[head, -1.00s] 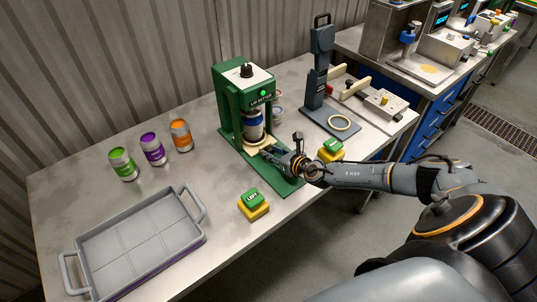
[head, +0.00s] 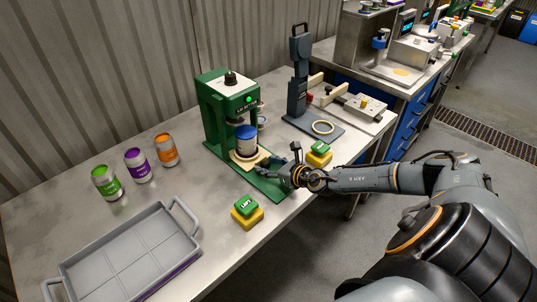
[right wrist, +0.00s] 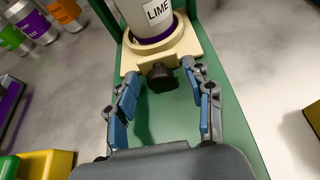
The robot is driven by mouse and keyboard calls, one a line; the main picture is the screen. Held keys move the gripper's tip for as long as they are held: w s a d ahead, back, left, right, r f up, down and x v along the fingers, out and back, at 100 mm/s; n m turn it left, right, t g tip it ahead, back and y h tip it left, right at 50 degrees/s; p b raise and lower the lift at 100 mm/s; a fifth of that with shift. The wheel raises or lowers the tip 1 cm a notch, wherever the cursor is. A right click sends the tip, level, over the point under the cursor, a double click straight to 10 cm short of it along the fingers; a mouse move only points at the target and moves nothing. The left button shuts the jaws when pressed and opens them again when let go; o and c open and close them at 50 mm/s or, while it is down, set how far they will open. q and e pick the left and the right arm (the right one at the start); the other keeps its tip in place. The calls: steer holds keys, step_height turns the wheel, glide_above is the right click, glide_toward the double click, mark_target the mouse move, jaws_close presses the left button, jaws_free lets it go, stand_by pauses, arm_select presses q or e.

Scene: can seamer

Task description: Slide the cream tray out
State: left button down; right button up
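The cream tray (head: 240,161) sits on the green base of the lid seamer (head: 207,117), in front of its column. In the head view, the right gripper (head: 264,167) is just in front of the tray. My left gripper is not in view.
Green, purple and orange cans (head: 137,165) stand at the left. A grey handled tray (head: 192,247) lies at the front left. Yellow blocks with green buttons (head: 247,212) (head: 319,153) flank the seamer base. A dark press (head: 299,90) stands at the right.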

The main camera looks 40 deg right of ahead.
steer(key=shift+s, duration=0.2)
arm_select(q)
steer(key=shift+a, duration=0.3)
arm_select(e)
steer(key=v, duration=1.1)
steer(key=shift+s+r, duration=0.2)
steer(key=shift+s, duration=0.1)
